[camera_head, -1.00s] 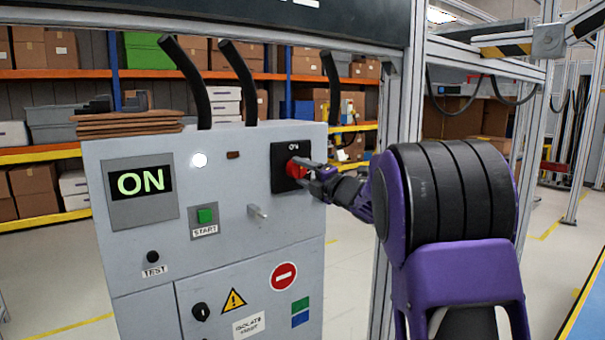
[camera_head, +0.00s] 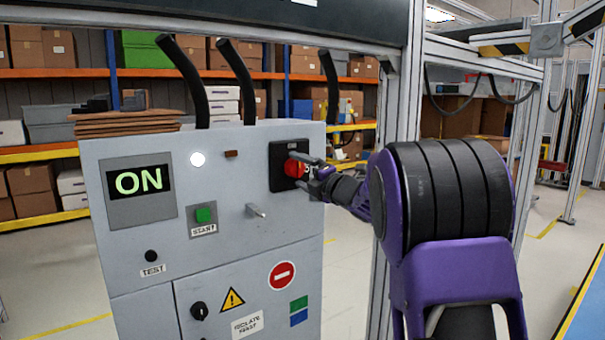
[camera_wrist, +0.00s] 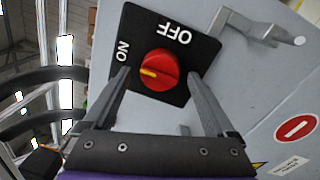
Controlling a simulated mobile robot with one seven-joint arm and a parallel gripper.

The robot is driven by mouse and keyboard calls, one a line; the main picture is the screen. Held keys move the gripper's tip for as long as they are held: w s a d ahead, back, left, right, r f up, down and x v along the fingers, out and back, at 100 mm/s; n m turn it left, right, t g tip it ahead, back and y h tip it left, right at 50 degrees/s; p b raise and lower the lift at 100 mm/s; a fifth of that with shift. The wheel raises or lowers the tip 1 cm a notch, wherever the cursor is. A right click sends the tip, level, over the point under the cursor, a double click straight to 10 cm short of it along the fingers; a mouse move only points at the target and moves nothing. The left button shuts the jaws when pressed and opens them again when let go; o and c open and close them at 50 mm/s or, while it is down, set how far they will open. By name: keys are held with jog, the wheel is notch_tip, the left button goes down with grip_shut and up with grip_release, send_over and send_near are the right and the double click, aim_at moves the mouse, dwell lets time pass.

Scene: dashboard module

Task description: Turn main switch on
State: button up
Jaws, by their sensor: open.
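The main switch is a red round knob (camera_head: 295,169) on a black plate (camera_head: 278,181) at the upper right of the grey cabinet's front. In the wrist view the knob (camera_wrist: 158,70) has a yellow mark that points toward the ON label (camera_wrist: 123,52); the OFF label (camera_wrist: 176,36) is at the plate's other side. My gripper (camera_head: 314,172) is at the knob from the right. In the wrist view my gripper (camera_wrist: 160,75) is open, with one finger on each side of the knob and visible gaps between. The cabinet's display (camera_head: 139,182) reads ON in green.
The cabinet front also carries a green START button (camera_head: 203,214), a lit white lamp (camera_head: 198,159), a metal handle (camera_head: 256,210) and a black TEST button (camera_head: 151,256). A metal frame post (camera_head: 401,110) stands right of the cabinet. Open floor lies at the right.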

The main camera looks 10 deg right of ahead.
jog(key=v, duration=1.7)
jog(key=shift+s, duration=0.2)
jog(key=shift+d, duration=0.1)
